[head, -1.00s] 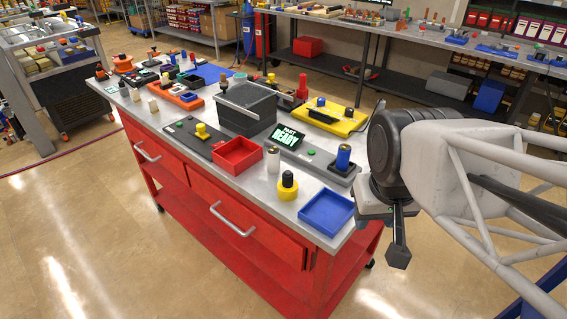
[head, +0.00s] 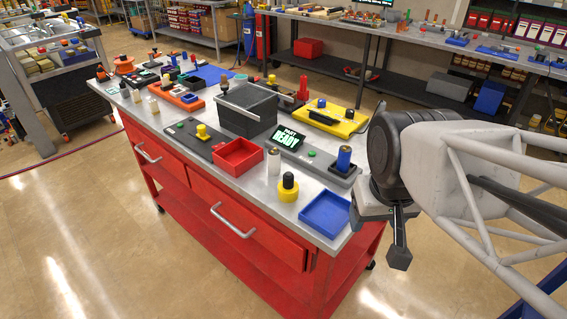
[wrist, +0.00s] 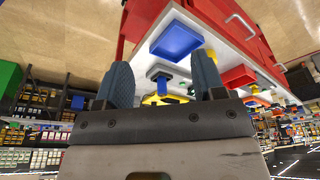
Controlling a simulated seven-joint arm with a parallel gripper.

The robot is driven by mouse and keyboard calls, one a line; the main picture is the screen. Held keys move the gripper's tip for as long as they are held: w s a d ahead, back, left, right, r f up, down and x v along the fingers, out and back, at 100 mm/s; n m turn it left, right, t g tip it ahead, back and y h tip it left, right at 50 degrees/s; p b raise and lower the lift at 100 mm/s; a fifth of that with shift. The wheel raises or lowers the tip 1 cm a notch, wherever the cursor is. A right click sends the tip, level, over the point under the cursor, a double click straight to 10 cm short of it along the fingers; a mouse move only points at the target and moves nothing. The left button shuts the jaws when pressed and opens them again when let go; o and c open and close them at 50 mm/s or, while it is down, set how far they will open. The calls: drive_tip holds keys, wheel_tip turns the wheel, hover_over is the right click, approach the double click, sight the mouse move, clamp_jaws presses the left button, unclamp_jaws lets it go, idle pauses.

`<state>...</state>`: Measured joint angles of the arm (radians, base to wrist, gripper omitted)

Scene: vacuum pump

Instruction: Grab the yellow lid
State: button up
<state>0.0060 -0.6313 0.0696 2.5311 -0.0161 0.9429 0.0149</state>
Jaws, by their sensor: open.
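A yellow round piece with a black top (head: 288,188) stands on the grey bench top near its front edge. A smaller yellow knob (head: 202,131) sits on a dark plate farther left, and a flat yellow plate (head: 343,122) lies toward the back right. I cannot tell which of these is the lid. My gripper (head: 398,250) hangs off the right end of the bench, apart from all of them. In the wrist view its two fingers (wrist: 163,82) are spread with nothing held between them. Yellow parts show beyond the fingers there, partly hidden.
A blue tray (head: 326,213) lies at the bench's near right corner, closest to my gripper. A red tray (head: 237,157), a black bin (head: 246,110) and a small "READY" screen (head: 287,137) stand behind it. The floor in front of the bench is clear.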

drive_tip(key=w+f+n+g+h, duration=0.1)
drive_tip(key=w+f+n+h, duration=0.3)
drive_tip(key=w+n, duration=0.3)
drive_tip(key=n+t+h, duration=0.5)
drive_tip(key=n+t, duration=0.3)
drive_tip(key=n, duration=1.2)
approach(292, 175)
drive_tip(key=w+f, duration=0.1)
drive_tip(key=w+d+f, duration=0.1)
drive_tip(key=w, duration=0.1)
drive_tip(key=shift+w+f, duration=0.1)
drive_tip(key=shift+f, duration=0.1)
drive_tip(key=shift+d, duration=0.1)
drive_tip(key=shift+x, duration=1.25)
drive_tip(key=shift+d, duration=0.1)
drive_tip(key=shift+x, duration=2.45)
